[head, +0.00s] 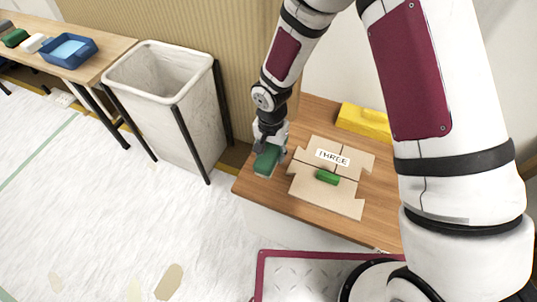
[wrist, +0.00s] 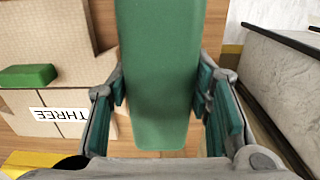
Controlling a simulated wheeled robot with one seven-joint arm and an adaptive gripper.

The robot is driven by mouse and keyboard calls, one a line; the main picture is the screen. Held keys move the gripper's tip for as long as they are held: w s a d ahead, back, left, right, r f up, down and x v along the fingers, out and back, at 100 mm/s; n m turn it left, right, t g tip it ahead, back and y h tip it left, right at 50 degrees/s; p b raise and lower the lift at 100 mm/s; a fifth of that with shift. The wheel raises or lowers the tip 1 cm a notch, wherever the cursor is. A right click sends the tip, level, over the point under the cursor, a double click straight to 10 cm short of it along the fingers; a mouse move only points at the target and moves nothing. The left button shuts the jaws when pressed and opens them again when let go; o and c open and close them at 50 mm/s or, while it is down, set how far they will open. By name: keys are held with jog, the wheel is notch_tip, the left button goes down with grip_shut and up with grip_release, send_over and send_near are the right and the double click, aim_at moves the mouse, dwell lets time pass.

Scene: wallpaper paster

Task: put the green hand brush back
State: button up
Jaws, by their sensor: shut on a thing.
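My gripper (head: 270,146) is shut on the green hand brush (head: 267,160), over the left front edge of the wooden table (head: 250,187). In the wrist view the brush (wrist: 158,75) is a long, smooth, dark green body between the two fingers (wrist: 160,105). Its far end runs out of that picture, and any bristles are hidden. I cannot tell whether it touches the table.
Flat cardboard (head: 318,184) labelled THREE lies on the table, with a small bright green block (head: 327,177) on it. A yellow object (head: 363,121) lies behind. A white bin (head: 165,75) stands left. A second table holds a blue tray (head: 68,50).

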aim_at(268, 155)
jog(key=f, duration=0.2)
jog(key=w+f+b, duration=0.1)
jog(key=shift+a, duration=0.4)
jog(key=shift+f, duration=0.1)
jog(key=shift+w+f+b, duration=0.1)
jog(key=shift+f+b, duration=0.4)
jog(key=shift+f, duration=0.05)
jog(key=shift+f, duration=0.1)
jog(key=o, duration=1.2)
